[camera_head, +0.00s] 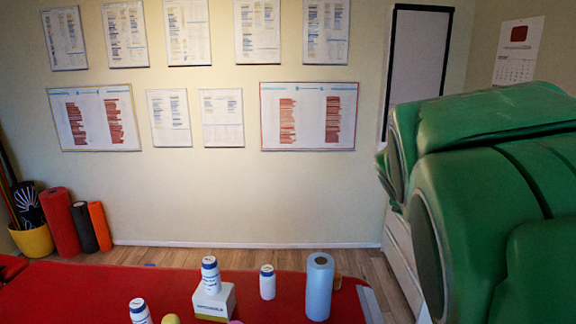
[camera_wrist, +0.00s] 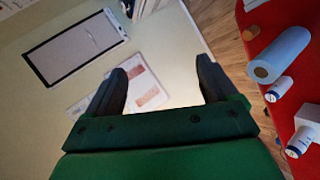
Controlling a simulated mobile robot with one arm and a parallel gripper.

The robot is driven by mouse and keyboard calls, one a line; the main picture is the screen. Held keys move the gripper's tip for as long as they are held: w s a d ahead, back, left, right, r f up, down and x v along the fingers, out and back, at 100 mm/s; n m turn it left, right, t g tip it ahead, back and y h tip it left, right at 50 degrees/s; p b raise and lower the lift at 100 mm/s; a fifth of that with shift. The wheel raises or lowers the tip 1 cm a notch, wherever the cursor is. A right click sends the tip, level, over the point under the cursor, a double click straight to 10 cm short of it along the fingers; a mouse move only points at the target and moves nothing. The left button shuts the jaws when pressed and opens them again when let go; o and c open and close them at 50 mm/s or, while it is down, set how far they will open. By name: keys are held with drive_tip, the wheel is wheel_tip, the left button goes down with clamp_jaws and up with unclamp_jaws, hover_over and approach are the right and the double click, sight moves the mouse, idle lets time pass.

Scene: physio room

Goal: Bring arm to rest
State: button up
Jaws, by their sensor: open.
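My gripper (camera_wrist: 160,88) shows in the wrist view with its two dark fingers spread apart and nothing between them. Behind the fingers are the wall and a poster. In the head view my green arm fills the right side, raised beside the red table (camera_head: 75,295); the gripper itself cannot be made out there.
On the red table stand a blue roll (camera_head: 319,287), a white bottle (camera_head: 267,282), a white box (camera_head: 214,301) with a bottle (camera_head: 210,274) on it, and another bottle (camera_head: 140,311) at the front. Rolled mats (camera_head: 62,222) stand by the wall. Wooden floor (camera_head: 170,256) shows behind the table.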

drive_tip(key=s+a+f+m+g+y, duration=0.15)
drive_tip(key=s+f+m+g, duration=0.35)
drive_tip(key=s+f, duration=0.6)
drive_tip(key=s+a+f+m+g+y, duration=0.1)
drive_tip(key=s+a+f+m+g, duration=0.1)
drive_tip(key=s, duration=0.7)
drive_tip(key=s+a+f+m+g+y, duration=0.1)
drive_tip(key=s+a, duration=0.4)
drive_tip(key=s, duration=0.5)
drive_tip(key=s+a+f+m+g+y, duration=0.1)
drive_tip(key=s+a+g, duration=0.3)
drive_tip(key=s, duration=0.6)
drive_tip(key=shift+s+a+f+m, duration=0.15)
drive_tip(key=shift+f+m, duration=0.65)
drive_tip(key=shift+f, duration=0.05)
drive_tip(key=shift+y, duration=0.25)
